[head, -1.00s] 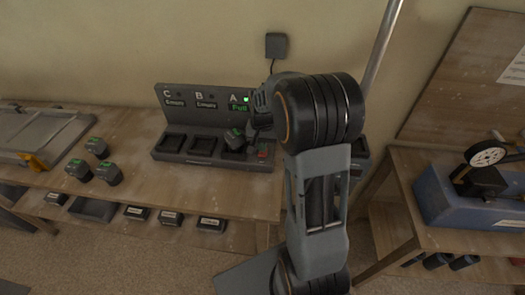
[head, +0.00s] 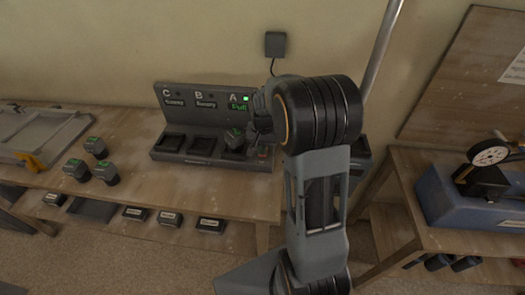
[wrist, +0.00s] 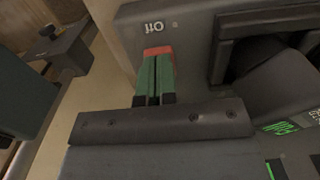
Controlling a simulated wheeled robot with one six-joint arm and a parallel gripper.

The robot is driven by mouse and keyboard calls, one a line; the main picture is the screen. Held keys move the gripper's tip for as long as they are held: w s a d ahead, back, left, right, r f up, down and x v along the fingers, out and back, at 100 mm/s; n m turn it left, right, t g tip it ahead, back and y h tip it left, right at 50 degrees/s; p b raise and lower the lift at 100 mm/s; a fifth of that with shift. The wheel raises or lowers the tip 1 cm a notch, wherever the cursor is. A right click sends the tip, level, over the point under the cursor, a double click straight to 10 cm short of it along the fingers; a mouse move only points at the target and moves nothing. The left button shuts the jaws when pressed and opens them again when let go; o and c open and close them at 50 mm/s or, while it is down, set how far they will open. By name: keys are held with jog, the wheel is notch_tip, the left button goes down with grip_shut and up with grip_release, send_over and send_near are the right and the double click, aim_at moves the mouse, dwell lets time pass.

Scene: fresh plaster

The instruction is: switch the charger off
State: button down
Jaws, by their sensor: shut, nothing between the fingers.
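The dark charger (head: 170,155) stands on the wooden bench with bays C, B and A. The panel reads "Empty" at C and B and a green "Full" at A, with a green light lit. A battery (head: 234,138) sits in bay A. The red switch (wrist: 157,50) is at the charger's front right corner, beside an "Off" label that appears upside down in the wrist view. My gripper (wrist: 156,62) is shut and empty, its green fingertips at the switch and partly covering it. I cannot tell whether they touch. In the head view my arm hides much of that corner.
Several loose batteries (head: 105,172) stand on the bench left of the charger. A grey tray (head: 45,135) lies at the far left. A wall box (head: 275,45) with a cable is above. A blue device with a dial (head: 450,195) stands on the right bench.

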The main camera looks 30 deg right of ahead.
jog(key=shift+f+b, duration=0.35)
jog(key=shift+f, duration=0.15)
jog(key=shift+r, duration=0.1)
jog(key=shift+r+p, duration=2.7)
jog(key=shift+r, duration=0.8)
